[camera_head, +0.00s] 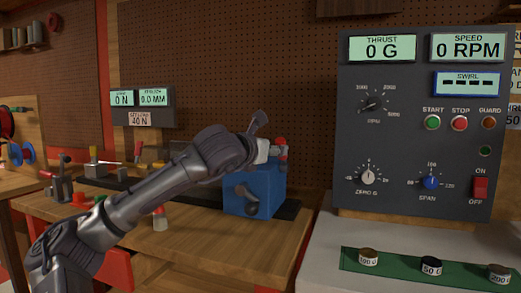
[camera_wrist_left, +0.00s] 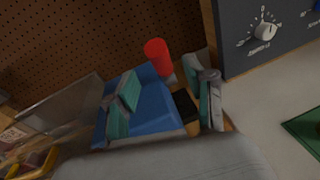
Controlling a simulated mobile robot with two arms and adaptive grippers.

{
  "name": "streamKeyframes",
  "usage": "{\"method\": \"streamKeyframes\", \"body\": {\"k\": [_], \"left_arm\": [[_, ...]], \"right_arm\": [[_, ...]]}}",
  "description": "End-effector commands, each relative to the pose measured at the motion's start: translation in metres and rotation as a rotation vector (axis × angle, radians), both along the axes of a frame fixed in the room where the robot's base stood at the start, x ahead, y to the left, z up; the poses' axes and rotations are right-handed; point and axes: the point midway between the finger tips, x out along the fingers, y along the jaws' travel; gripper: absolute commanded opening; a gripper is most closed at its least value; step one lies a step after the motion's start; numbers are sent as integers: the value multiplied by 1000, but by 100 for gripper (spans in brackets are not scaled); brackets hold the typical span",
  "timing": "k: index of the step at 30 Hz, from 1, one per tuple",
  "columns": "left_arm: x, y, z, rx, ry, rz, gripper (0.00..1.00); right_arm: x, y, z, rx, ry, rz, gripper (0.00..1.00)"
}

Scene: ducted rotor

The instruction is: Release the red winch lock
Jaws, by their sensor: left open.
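The red winch lock shows as a small red cylinder (camera_wrist_left: 157,56) at the top of the blue winch in the wrist view. In the head view its red tip (camera_head: 280,142) is partly hidden by my gripper. The blue winch body (camera_head: 262,188) stands on the bench with a dark grey crank (camera_head: 246,201) on its front. My left gripper (camera_head: 272,150) is over the winch top. In the wrist view its two teal-padded fingers (camera_wrist_left: 166,92) are apart, with the blue body showing between them and the red cylinder beyond. Contact with the lock cannot be told. My right gripper is not in view.
A grey control panel (camera_head: 414,130) stands to the right, reading 0 G and 0 RPM. Several weights lie on a green mat (camera_head: 400,272) before it. A small readout (camera_head: 141,106) is behind the bench at left. Small tools and fittings crowd the bench (camera_head: 190,245) left of the winch.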

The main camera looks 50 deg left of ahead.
Motion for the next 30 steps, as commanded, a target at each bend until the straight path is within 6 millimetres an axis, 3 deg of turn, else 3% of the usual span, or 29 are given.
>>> {"method": "streamKeyframes", "body": {"k": [15,30], "left_arm": [[-47,-19,6,-2,1,1,54],[-50,-20,6,-4,3,2,54]], "right_arm": [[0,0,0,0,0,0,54],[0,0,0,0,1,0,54]]}}
